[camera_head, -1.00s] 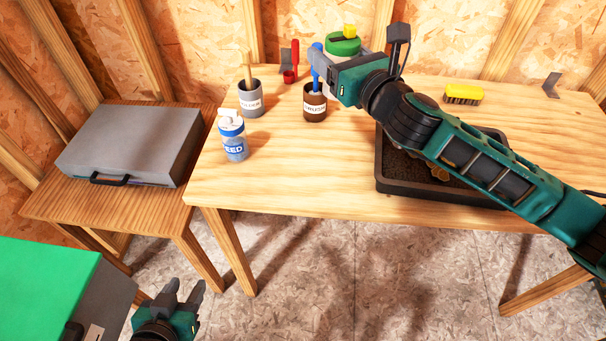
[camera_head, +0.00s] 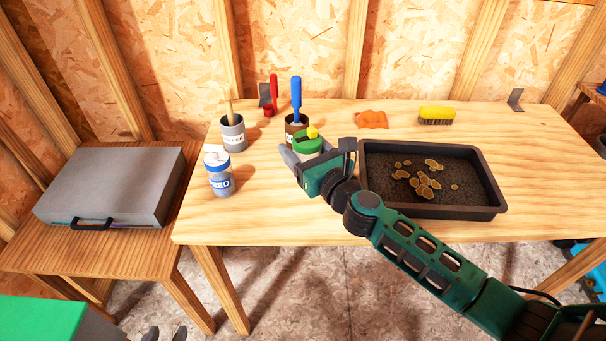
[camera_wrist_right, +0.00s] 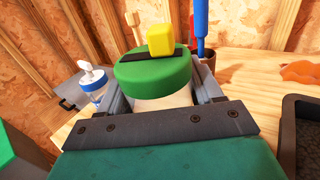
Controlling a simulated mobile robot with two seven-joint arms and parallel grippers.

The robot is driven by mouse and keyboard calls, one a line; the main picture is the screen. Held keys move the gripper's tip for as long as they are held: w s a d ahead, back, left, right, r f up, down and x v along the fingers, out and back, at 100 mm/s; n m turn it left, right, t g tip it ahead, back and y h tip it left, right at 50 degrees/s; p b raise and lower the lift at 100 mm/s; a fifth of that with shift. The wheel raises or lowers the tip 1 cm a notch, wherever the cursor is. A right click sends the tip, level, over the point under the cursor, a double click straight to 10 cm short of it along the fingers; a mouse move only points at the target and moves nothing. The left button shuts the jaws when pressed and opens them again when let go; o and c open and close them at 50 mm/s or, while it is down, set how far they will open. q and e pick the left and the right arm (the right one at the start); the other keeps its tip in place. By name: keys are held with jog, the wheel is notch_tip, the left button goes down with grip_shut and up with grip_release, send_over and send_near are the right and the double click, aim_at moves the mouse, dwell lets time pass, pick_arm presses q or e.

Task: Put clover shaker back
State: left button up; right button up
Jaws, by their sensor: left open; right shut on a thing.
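The shaker with a green lid and yellow knob (camera_head: 308,142) is in my right gripper (camera_head: 314,162), in front of the brown cup. In the right wrist view the green lid (camera_wrist_right: 153,72) stands between the two fingers, with a pale body under it. Its label is hidden, so I cannot read whether it says clover. I cannot tell whether its base touches the table. My left gripper (camera_head: 165,334) shows only its fingertips at the bottom edge, open and away from the table.
A blue-and-white bottle (camera_head: 220,174) and a grey cup (camera_head: 233,133) stand to the left. The brown cup (camera_head: 291,128) holds a blue-handled tool. The black tray (camera_head: 452,212) with clumps is at right. An orange cloth (camera_head: 371,119) and yellow brush (camera_head: 436,115) lie behind. The front-left tabletop is clear.

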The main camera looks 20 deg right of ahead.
notch_tip(320, 180, down, 3)
jog(key=shift+r+b, duration=0.1)
jog(key=shift+b, duration=0.25)
jog(key=shift+f+b, duration=0.35)
notch_tip(320, 180, down, 4)
jog(key=b, duration=0.3)
jog(key=shift+f+b, duration=0.15)
jog(key=shift+b, duration=0.15)
pick_arm(q)
notch_tip(320, 180, down, 6)
jog(key=shift+s+f, duration=0.1)
pick_arm(e)
jog(key=shift+f, duration=0.15)
jog(key=o, duration=1.1)
pick_arm(q)
jog(key=shift+d+f, duration=0.1)
pick_arm(e)
jog(key=shift+o, duration=0.2)
